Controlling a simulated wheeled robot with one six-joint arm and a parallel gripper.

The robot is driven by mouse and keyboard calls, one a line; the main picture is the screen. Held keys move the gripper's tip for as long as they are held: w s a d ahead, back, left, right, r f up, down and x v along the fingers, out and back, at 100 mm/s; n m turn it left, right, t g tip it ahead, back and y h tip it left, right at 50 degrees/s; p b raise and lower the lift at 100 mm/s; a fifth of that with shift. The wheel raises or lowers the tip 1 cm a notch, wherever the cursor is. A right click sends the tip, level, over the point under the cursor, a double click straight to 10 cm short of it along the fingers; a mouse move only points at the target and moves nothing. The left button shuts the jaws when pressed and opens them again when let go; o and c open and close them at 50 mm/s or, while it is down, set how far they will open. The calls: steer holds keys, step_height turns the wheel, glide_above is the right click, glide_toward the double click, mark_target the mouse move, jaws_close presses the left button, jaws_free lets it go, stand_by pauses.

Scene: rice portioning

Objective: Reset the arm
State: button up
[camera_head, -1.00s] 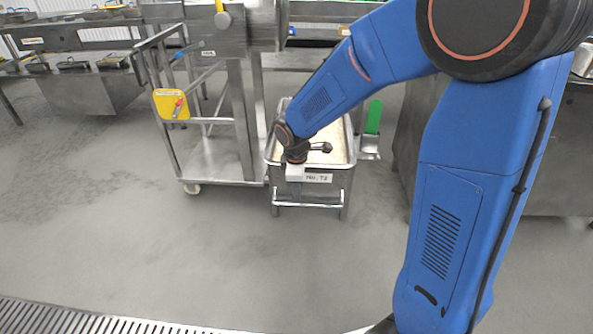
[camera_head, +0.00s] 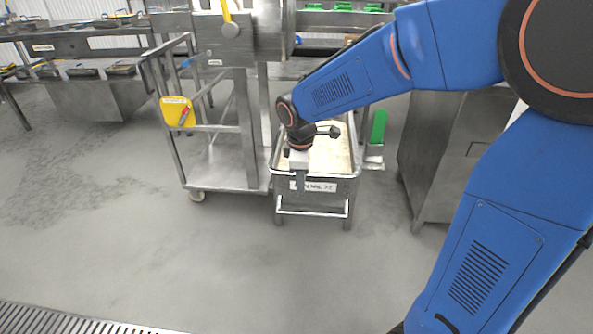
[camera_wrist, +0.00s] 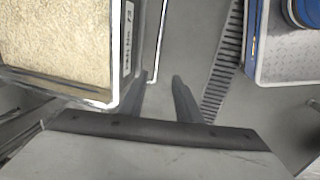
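My blue arm reaches from the right to the rice bin in the head view. My gripper (camera_head: 300,183) hangs at the bin's front rim, pointing down, in front of part of the white label. The gripper is open and empty. The steel bin (camera_head: 345,179), full of pale rice (camera_head: 330,152), stands on a low wheeled frame. In the wrist view the rice (camera_wrist: 55,35) fills the upper left, beside the left finger.
A steel cart (camera_head: 222,182) with a yellow scraper (camera_head: 177,111) stands left of the bin. A green-handled tool (camera_head: 378,127) is at the bin's right. A steel cabinet (camera_head: 435,150) stands farther right. Floor in front is clear up to a drain grate (camera_head: 45,318).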

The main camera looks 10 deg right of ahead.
steer(key=s+d+r+m+t, duration=0.1)
steer(key=s+d+m, duration=0.3)
steer(key=s, duration=0.4)
steer(key=s+d+r+m+t, duration=0.1)
steer(key=s+d+r+m, duration=0.3)
steer(key=s, duration=0.5)
steer(key=s+d+r+m, duration=0.2)
steer(key=s+d+m, duration=0.2)
steer(key=s, duration=0.5)
steer(key=shift+d+r+m+t+y, duration=0.3)
steer(key=shift+r+m+t, duration=0.1)
steer(key=shift+m, duration=0.8)
